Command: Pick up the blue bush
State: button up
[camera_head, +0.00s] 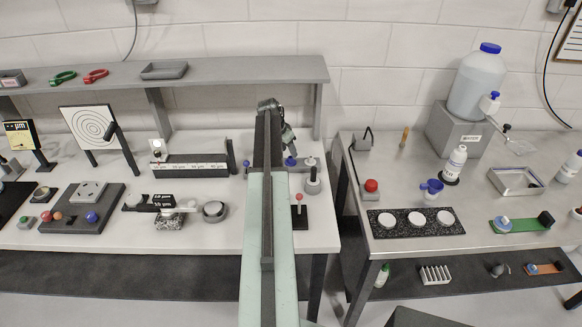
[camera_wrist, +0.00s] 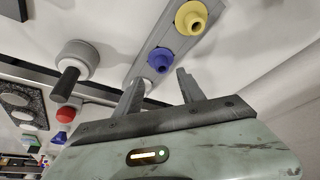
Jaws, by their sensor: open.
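The blue bush (camera_wrist: 160,59) is a short flanged piece with a dark hole, seated on a grey strip (camera_wrist: 147,68) in the wrist view. My gripper (camera_wrist: 159,77) is open and empty. The bush shows just beyond and between the two fingertips, apart from them as far as I can tell. In the head view a small blue piece (camera_head: 290,161), likely the same bush, shows at the right side of my arm. My gripper (camera_head: 288,140) is there partly hidden behind my arm.
A yellow bush (camera_wrist: 191,18) sits on the same strip, farther along. In the head view a grey shelf (camera_head: 230,70) runs behind.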

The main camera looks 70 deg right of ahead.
aim_at(290, 157)
jog(key=b+x, duration=0.4)
jog(key=shift+w+a+f+b, duration=0.15)
jog(key=shift+w+f+b, duration=0.15)
jog(key=shift+w+f, duration=0.1)
jog(key=shift+s+f+b, duration=0.15)
jog(key=shift+f+b, duration=0.15)
jog(key=shift+f, duration=0.05)
jog(key=shift+r, duration=0.2)
grip_shut()
